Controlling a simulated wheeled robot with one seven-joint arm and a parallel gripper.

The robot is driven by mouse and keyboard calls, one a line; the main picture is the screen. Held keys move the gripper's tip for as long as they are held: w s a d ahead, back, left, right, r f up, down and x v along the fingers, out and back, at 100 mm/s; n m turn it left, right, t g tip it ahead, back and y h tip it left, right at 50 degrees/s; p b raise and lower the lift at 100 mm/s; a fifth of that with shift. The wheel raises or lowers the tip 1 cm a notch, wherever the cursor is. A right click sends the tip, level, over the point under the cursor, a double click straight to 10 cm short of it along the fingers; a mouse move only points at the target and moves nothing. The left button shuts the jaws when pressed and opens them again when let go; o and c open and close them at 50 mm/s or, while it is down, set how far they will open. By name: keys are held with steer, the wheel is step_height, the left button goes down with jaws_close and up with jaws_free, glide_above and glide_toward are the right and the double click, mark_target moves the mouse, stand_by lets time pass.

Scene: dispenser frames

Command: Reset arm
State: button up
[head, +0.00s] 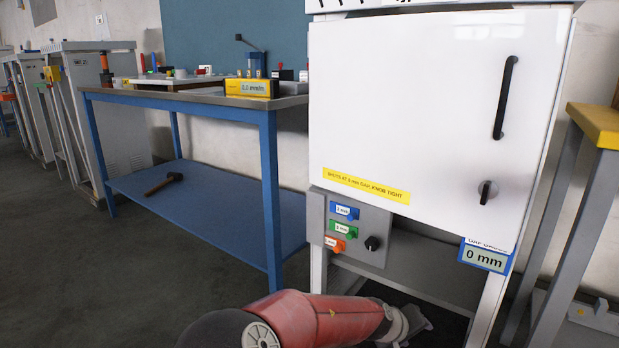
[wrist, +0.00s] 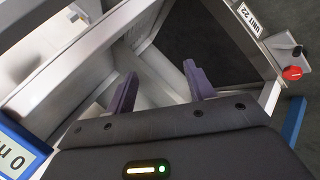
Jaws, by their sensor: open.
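My gripper shows in the wrist view (wrist: 160,78) with its two dark purple fingers spread apart and nothing between them. Beyond the fingers are pale slanted frame parts and a dark panel. In the head view my red arm reaches along the bottom edge toward the lower part of a white cabinet (head: 420,110). The gripper itself is hard to make out there.
A control panel (head: 347,229) with blue, green and orange tags and a black knob sits below the door. A "0 mm" display (head: 485,257) hangs at the cabinet's right leg. A blue workbench (head: 269,160) stands left, with a hammer (head: 164,184) on its shelf. Floor at left is clear.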

steer(key=s+a+r+m+g+y+p, duration=0.3)
steer(key=s+a+y, duration=0.2)
steer(key=s+y, duration=0.3)
steer(key=s+a+r+t+p, duration=0.1)
steer(key=s+a+r+p, duration=0.1)
steer(key=s+r, duration=0.6)
steer(key=s+a+r+t+p, duration=0.2)
steer(key=s+r, duration=0.6)
steer(key=r, duration=0.5)
steer(key=shift+s+n+p, duration=0.3)
steer(key=shift+s, duration=0.1)
